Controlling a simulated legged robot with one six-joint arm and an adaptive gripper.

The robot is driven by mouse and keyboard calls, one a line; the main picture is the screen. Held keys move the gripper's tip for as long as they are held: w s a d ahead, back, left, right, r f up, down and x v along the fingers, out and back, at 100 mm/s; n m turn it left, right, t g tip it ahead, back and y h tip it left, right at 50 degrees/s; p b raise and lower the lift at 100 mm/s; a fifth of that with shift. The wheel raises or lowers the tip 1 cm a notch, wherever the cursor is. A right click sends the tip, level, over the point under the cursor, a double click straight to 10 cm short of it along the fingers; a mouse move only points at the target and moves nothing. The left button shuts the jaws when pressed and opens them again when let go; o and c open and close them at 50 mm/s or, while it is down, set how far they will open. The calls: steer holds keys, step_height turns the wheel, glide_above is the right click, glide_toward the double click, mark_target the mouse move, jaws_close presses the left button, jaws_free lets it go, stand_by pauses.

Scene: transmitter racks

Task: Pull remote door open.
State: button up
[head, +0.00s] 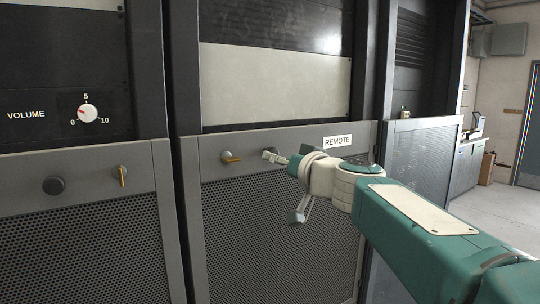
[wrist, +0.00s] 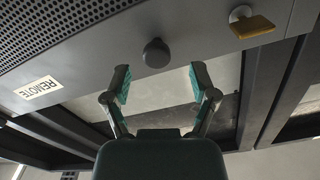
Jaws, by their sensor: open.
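The remote door (head: 280,240) is a grey panel with a perforated lower part and a white REMOTE label (head: 337,141). It looks closed, flush with its rack. Its brass latch handle (head: 230,157) lies sideways, unlike the upright one on the left door. In the wrist view, the picture is inverted and shows a dark round knob (wrist: 156,53), the brass latch (wrist: 252,25) and the label (wrist: 38,88). My gripper (wrist: 159,76) is open and empty, its fingers pointing toward the knob, which lies beyond the tips. In the head view, my gripper (head: 273,157) hides the knob.
The left door (head: 85,230) has a dark knob (head: 53,185) and an upright brass handle (head: 122,175), below a VOLUME dial (head: 88,113). Another grey panel (head: 425,165) stands to the right. Open floor (head: 510,215) shows at the far right.

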steer(key=x, duration=0.4)
steer(key=shift+w+d, duration=0.2)
steer(key=shift+d, duration=0.05)
steer(key=shift+w+a, duration=0.15)
steer(key=shift+a, duration=0.05)
steer(key=shift+a, duration=0.15)
steer(key=c, duration=0.6)
jaws_close()
